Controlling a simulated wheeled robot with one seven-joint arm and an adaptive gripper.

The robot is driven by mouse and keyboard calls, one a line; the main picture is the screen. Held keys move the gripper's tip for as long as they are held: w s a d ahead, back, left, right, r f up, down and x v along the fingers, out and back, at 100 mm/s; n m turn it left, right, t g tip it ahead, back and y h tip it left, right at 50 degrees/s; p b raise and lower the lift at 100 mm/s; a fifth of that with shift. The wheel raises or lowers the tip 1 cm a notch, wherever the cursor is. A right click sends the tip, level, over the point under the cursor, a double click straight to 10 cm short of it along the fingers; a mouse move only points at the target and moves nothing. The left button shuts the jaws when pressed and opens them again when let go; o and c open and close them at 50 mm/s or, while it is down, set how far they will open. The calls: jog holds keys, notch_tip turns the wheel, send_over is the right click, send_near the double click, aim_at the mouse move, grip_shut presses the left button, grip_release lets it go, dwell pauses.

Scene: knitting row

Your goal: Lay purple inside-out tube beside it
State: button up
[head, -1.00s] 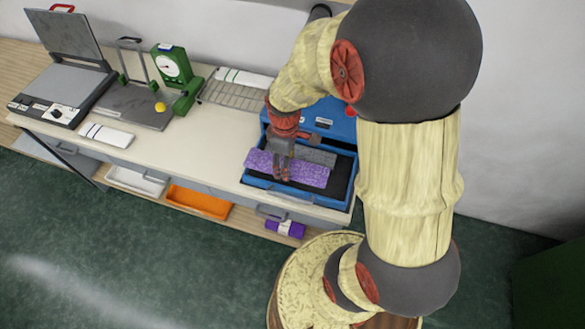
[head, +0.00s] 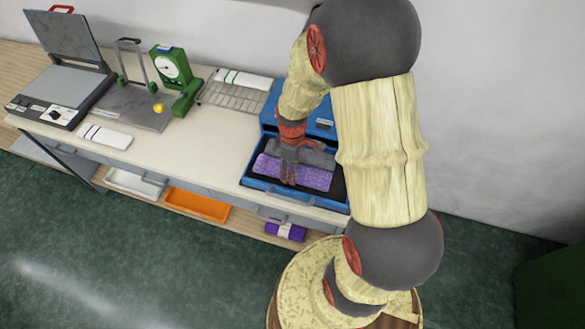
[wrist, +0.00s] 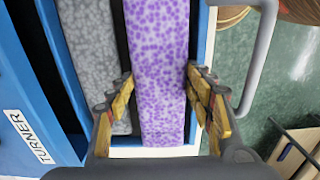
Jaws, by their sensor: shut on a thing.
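The purple speckled tube (head: 313,179) lies lengthwise within the blue tray of the turner (head: 270,187), at its front side. In the wrist view the purple tube (wrist: 158,110) runs between the two yellow-padded fingers. My gripper (head: 289,180) is shut on it from above, near its middle. A grey speckled tube (head: 318,158) lies parallel just behind the purple one; it also shows in the wrist view (wrist: 92,60), left of the purple tube with a narrow dark gap. Whether the purple tube rests on the tray floor I cannot tell.
The blue turner body (head: 318,122) stands behind the tray. A wire rack (head: 232,96) with a white folded piece, a green dial scale (head: 176,75) and a grey press (head: 62,95) stand to the left. An orange bin (head: 197,203) sits below. The bench between has free room.

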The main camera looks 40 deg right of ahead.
jog(key=shift+f, duration=0.4)
jog(key=shift+f+b, duration=0.25)
jog(key=shift+b, duration=0.1)
jog(key=o, duration=0.9)
jog(key=shift+c, duration=0.2)
jog(key=shift+r, duration=0.1)
jog(key=s+a+r+m+t+p, duration=0.1)
jog(key=a+r+m, duration=0.15)
jog(key=r, duration=0.95)
jog(key=s+a+r+m+t+p, duration=0.1)
jog(key=s+a+r+p, duration=0.15)
jog(key=r, duration=1.05)
jog(key=s+a+r+m+t, duration=0.3)
jog(key=s+a+r+m, duration=0.1)
jog(key=s+a+r, duration=0.3)
notch_tip(320, 180, up, 2)
jog(key=shift+s+r+t+b, duration=0.1)
jog(key=shift+s+t+b, duration=0.2)
jog(key=shift+s, duration=0.6)
